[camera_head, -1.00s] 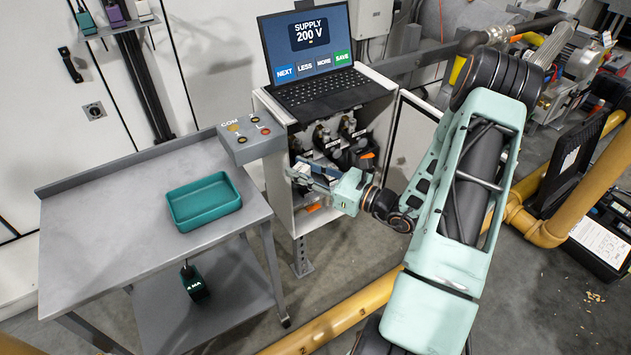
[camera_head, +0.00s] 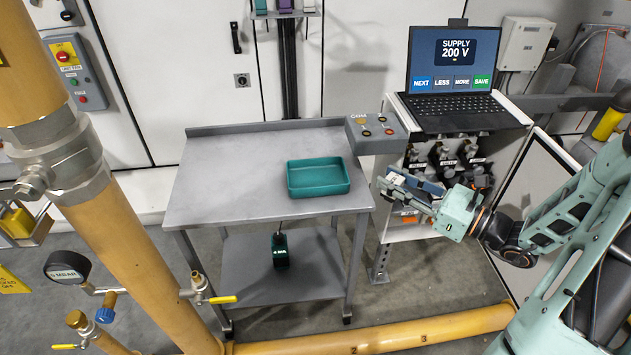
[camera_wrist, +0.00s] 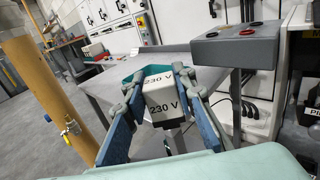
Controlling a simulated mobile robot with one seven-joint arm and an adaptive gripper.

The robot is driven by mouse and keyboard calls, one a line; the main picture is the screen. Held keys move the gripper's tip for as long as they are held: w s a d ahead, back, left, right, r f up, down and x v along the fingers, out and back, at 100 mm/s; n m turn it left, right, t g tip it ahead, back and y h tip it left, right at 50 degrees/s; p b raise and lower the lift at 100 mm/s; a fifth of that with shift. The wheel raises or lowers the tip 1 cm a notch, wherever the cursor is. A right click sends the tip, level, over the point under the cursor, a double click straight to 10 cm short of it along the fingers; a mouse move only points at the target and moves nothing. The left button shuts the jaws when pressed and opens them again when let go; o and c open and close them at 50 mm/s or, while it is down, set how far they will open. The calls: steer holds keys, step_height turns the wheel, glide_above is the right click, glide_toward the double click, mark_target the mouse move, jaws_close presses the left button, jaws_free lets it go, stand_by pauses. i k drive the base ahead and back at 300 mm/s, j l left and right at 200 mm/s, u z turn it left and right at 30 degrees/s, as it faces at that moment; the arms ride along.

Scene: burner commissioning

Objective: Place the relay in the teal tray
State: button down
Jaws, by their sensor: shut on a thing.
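The relay (camera_wrist: 158,92) is a pale block marked 230 V, held between the fingers of my gripper (camera_wrist: 155,95) in the wrist view. In the head view my gripper (camera_head: 412,191) is in front of the open cabinet, right of the table, and the relay (camera_head: 396,179) shows small at its tips. The teal tray (camera_head: 319,192) sits on the right part of the grey table and looks empty. It is left of my gripper and apart from it. In the wrist view part of the tray (camera_wrist: 131,79) shows behind the relay.
A grey button box (camera_head: 376,146) stands at the table's right corner. The cabinet (camera_head: 470,128) carries a laptop (camera_head: 455,75). A dark green device (camera_head: 280,250) stands on the lower shelf. A yellow pipe (camera_head: 130,230) rises at the left. The table's left part is clear.

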mark_target(302, 181)
steer(key=k+j, duration=0.55)
steer(key=j, duration=0.15)
steer(key=k+j, duration=0.15)
steer(key=j, duration=0.8)
steer(key=i+j+u, duration=0.1)
steer(key=i+j, duration=0.5)
